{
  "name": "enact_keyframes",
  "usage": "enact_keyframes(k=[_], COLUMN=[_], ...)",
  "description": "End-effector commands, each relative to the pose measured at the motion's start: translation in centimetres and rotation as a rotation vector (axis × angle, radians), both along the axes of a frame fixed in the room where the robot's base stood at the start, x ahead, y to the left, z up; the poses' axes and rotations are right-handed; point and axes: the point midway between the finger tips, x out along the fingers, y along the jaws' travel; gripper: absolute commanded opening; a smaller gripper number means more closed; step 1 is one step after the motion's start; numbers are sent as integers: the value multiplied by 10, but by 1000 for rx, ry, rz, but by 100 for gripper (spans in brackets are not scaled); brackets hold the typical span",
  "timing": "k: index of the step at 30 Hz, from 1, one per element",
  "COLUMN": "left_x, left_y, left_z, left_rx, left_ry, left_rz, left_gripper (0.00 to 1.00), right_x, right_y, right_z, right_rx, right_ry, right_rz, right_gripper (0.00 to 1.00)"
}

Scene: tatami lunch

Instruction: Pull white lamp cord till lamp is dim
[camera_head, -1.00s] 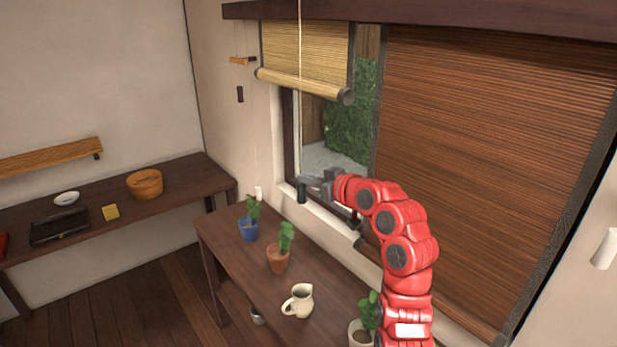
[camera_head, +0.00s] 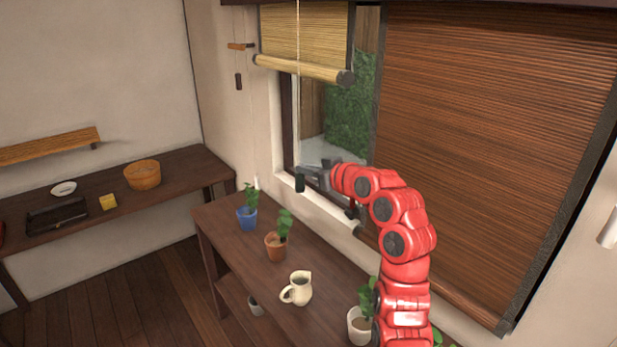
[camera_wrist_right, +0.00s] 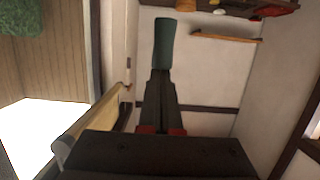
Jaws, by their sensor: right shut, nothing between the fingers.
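A thin pale cord (camera_head: 298,120) hangs from above, in front of the bamboo blind, down to a dark green cylindrical pull (camera_head: 300,183). My right gripper (camera_head: 305,174) is shut beside this pull, in front of the window. In the right wrist view the pull (camera_wrist_right: 164,43) shows right at the tips of my closed fingers (camera_wrist_right: 160,78); whether they touch is unclear. A small white pull (camera_head: 257,182) hangs on the wall left of the window, behind the plants. No lamp is in view. My left gripper is not in view.
Below is a dark wooden table (camera_head: 258,265) with a blue pot (camera_head: 246,219), a terracotta pot (camera_head: 275,247), a cream pitcher (camera_head: 297,289) and a white pot (camera_head: 360,327). A bamboo blind (camera_head: 303,45) and a brown blind (camera_head: 490,150) cover parts of the window. A side shelf stands at left.

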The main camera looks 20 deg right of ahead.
Motion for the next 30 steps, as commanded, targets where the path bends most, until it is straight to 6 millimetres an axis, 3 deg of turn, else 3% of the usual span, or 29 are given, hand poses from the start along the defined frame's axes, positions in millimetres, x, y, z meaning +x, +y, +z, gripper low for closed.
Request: enact_keyframes(k=[3, 9, 15, 21, 30], left_x=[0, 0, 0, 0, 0], left_y=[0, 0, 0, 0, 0], left_z=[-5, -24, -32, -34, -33], left_rx=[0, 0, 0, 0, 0], left_ry=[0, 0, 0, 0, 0], left_rz=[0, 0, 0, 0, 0], left_gripper=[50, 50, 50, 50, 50], right_x=[1, -44, -75, -86, -87], right_y=[3, -14, -25, -28, -28], right_z=[23, 30, 40, 44, 44], right_rx=[-3, -1, 0, 0, 0], right_ry=[-10, -7, -6, -2, -2], right_rz=[0, -2, 0, 2, 2], right_gripper=[0, 0, 0, 0, 0])
